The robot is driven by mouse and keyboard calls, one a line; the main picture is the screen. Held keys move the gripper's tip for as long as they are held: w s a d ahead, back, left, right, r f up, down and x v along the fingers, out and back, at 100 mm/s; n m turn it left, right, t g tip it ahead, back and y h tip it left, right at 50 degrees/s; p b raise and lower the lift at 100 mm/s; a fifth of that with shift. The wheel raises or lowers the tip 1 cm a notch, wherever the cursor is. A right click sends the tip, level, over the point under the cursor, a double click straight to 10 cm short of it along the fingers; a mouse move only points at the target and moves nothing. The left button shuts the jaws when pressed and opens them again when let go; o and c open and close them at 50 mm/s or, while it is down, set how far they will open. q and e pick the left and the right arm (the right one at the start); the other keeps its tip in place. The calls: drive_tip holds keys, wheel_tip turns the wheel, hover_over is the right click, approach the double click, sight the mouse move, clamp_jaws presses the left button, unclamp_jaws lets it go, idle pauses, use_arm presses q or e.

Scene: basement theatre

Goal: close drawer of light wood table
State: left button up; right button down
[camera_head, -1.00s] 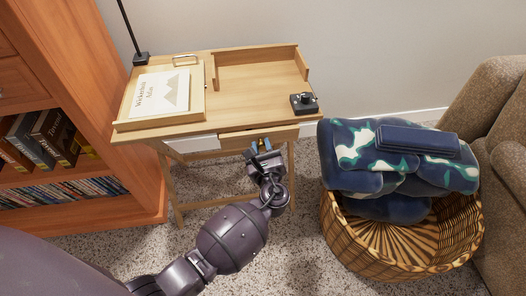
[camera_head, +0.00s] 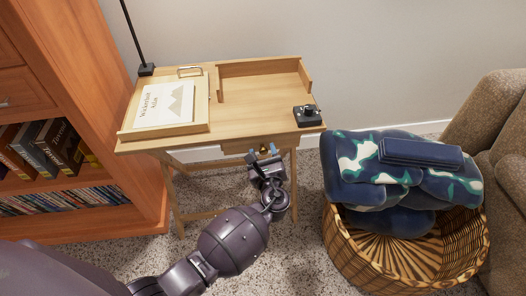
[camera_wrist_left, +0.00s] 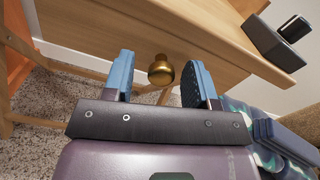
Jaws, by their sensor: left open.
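The light wood table (camera_head: 240,112) stands against the wall. Its drawer front (camera_head: 236,146) shows as a thin strip under the right part of the tabletop; how far it stands out is hard to tell. A brass knob (camera_wrist_left: 160,70) sits on the drawer front, which also shows in the left wrist view (camera_wrist_left: 105,45). My left gripper (camera_head: 263,155) is at the front of the drawer, open. In the left wrist view its two blue fingers (camera_wrist_left: 160,80) stand either side of the knob, with visible gaps. My right gripper is not in view.
On the tabletop are a framed print (camera_head: 166,104), a small black device (camera_head: 307,115) and a lamp base (camera_head: 147,69). A bookcase (camera_head: 115,110) stands close at left. A wicker basket (camera_head: 345,250) with blue blankets (camera_head: 350,180) stands at right, beside a brown sofa (camera_head: 500,130).

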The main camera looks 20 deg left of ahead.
use_arm(q)
drive_tip(key=p+v, duration=0.1)
drive_tip(key=v, duration=0.9)
drive_tip(key=shift+p, duration=0.3)
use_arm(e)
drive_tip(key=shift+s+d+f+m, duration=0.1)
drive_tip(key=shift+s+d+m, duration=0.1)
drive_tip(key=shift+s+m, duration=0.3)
use_arm(q)
drive_tip(key=shift+s+d+r, duration=0.1)
drive_tip(key=shift+r, duration=0.05)
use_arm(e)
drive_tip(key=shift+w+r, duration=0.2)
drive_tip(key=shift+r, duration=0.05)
